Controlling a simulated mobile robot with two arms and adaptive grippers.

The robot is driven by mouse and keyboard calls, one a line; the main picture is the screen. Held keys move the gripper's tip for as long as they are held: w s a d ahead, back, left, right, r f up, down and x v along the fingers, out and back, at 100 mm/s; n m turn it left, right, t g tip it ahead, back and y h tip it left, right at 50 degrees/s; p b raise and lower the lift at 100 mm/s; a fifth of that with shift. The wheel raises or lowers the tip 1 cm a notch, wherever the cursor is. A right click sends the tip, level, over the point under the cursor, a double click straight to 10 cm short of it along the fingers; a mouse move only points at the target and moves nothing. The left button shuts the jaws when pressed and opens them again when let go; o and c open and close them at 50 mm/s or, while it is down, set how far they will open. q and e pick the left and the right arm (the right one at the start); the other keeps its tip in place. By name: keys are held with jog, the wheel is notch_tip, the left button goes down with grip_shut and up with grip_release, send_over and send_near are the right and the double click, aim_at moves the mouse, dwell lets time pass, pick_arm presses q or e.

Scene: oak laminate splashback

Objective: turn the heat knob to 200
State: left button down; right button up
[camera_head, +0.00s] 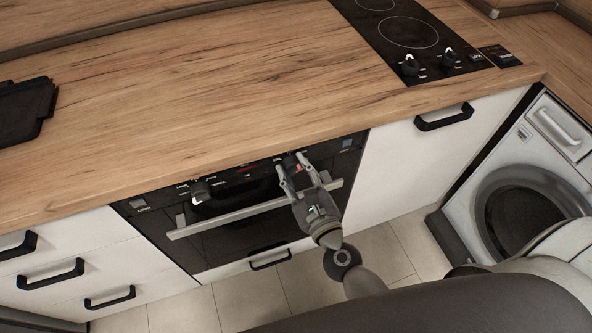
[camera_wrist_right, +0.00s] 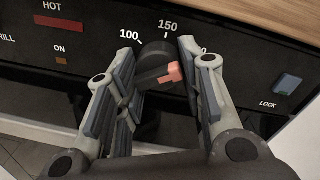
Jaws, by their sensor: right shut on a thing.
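The heat knob (camera_wrist_right: 152,62) is black with an orange mark (camera_wrist_right: 171,73) on its right side in the right wrist view. Printed 100 and 150 stand above it; a number to the right is mostly hidden behind a finger, with only its end showing. My right gripper (camera_wrist_right: 158,60) is shut on the knob, one finger on each side. In the head view my right gripper (camera_head: 293,164) reaches up to the right part of the black oven panel (camera_head: 247,168). The knob is largely hidden between its fingers there. My left gripper is not in view.
The oven handle (camera_head: 215,218) runs below the panel, under my right gripper. A second oven knob (camera_head: 200,190) is at the left. The wooden worktop (camera_head: 210,80) overhangs the panel. A LOCK button (camera_wrist_right: 286,82) is to the right. A washing machine (camera_head: 520,215) stands further right.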

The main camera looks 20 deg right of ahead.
jog(key=o, duration=1)
jog(key=shift+o, duration=0.2)
jog(key=s+d, duration=0.1)
jog(key=s, duration=1.1)
